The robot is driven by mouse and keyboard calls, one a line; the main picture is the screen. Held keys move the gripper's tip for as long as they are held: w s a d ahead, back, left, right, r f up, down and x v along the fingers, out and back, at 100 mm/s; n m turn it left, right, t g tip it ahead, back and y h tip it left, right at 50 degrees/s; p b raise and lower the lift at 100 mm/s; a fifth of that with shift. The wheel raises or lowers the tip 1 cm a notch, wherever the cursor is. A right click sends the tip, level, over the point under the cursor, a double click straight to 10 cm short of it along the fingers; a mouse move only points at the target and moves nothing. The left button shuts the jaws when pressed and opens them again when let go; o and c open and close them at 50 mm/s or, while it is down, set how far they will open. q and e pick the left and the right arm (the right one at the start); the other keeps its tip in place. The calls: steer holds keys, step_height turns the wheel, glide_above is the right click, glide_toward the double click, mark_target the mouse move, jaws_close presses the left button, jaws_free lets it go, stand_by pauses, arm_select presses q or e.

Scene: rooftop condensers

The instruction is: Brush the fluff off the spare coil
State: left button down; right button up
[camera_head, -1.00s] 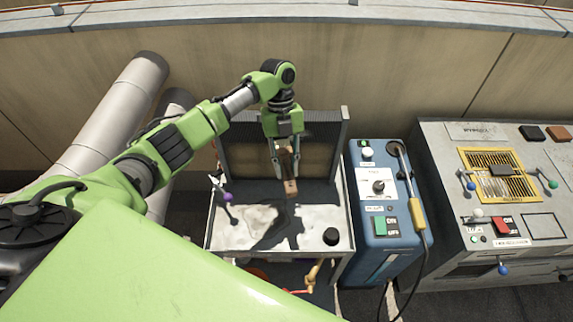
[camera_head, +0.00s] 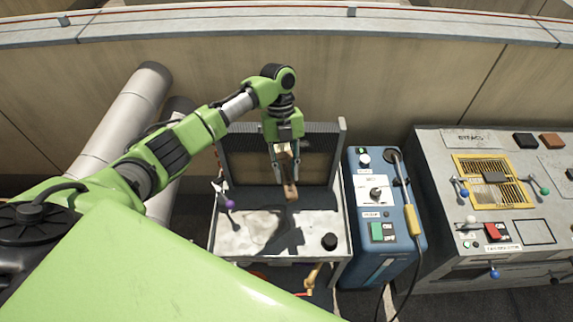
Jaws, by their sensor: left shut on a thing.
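My left gripper (camera_head: 285,160) comes in from the left and points down, shut on a brown wooden brush (camera_head: 290,188). It holds the brush in front of the spare coil (camera_head: 331,158), a dark-framed upright panel with a brownish face at the back of a pale metal bench. The gripper and brush cover part of the coil's face. I cannot tell whether the brush touches the coil. Fluff is not clear at this size. My right gripper is not in view.
The bench top (camera_head: 240,237) carries a purple-knobbed lever (camera_head: 230,204) at left and a black knob (camera_head: 329,241) at right. A blue machine (camera_head: 383,220) and a grey control console (camera_head: 475,250) stand to the right. Pale pipes (camera_head: 130,115) lean at left.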

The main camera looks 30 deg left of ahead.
mark_target(287, 185)
arm_select(q)
steer(key=shift+s+d+r+p, duration=0.1)
steer(key=shift+s+d+p, duration=0.2)
steer(key=shift+s+p, duration=0.3)
steer(key=shift+s+d+r+p, duration=0.1)
steer(key=shift+s+d+p, duration=0.15)
steer(key=shift+s+p, duration=0.35)
steer(key=shift+s+d+f, duration=0.15)
steer(key=shift+s, duration=0.15)
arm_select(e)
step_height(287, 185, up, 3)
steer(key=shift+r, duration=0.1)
